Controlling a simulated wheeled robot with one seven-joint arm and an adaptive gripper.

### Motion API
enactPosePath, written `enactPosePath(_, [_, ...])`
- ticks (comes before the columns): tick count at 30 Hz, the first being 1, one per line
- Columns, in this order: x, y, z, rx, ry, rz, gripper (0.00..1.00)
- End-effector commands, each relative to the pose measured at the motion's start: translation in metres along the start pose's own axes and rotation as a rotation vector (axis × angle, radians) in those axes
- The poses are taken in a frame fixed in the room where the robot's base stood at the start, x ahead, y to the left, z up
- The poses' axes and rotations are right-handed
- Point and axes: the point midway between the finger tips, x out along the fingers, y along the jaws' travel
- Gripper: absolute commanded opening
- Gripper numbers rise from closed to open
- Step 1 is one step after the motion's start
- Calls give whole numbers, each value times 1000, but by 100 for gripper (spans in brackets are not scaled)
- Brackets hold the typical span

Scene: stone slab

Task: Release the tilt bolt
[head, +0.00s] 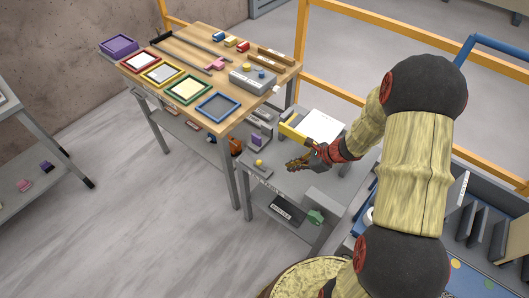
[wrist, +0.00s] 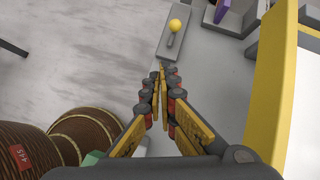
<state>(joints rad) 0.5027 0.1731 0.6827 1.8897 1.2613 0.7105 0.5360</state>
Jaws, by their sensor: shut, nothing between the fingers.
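A yellow ball knob on a short grey stem (wrist: 175,25) stands on a narrow grey plate (wrist: 168,48) at the top of the wrist view. In the head view the knob (head: 259,162) is at the left edge of the grey slab. It may be the tilt bolt; no label that I can read confirms this. My gripper (wrist: 159,72) is shut and empty, pointing towards the plate and apart from the knob. In the head view my gripper (head: 291,165) is over the slab, right of the knob. A tilted white panel (head: 322,125) with a yellow edge (head: 293,134) is beside it.
A purple block (head: 257,139) on a grey stand is behind the knob. A wooden table (head: 185,65) with coloured frames and a grey box (head: 253,78) is at the back left. Open floor lies left.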

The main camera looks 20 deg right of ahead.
Motion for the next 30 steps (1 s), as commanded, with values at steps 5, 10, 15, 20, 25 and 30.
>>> enactPosePath(5, [-1, -14, 2, 125, -5, -46, 0])
enactPosePath(10, [-1, -14, 2, 144, -4, -46, 0])
enactPosePath(15, [-2, -14, 2, 142, -5, -45, 0])
enactPosePath(20, [4, -14, 2, 141, -4, -43, 0])
enactPosePath(25, [28, -14, 1, 140, -4, -41, 0])
enactPosePath(30, [62, -15, 0, 139, -4, -41, 0])
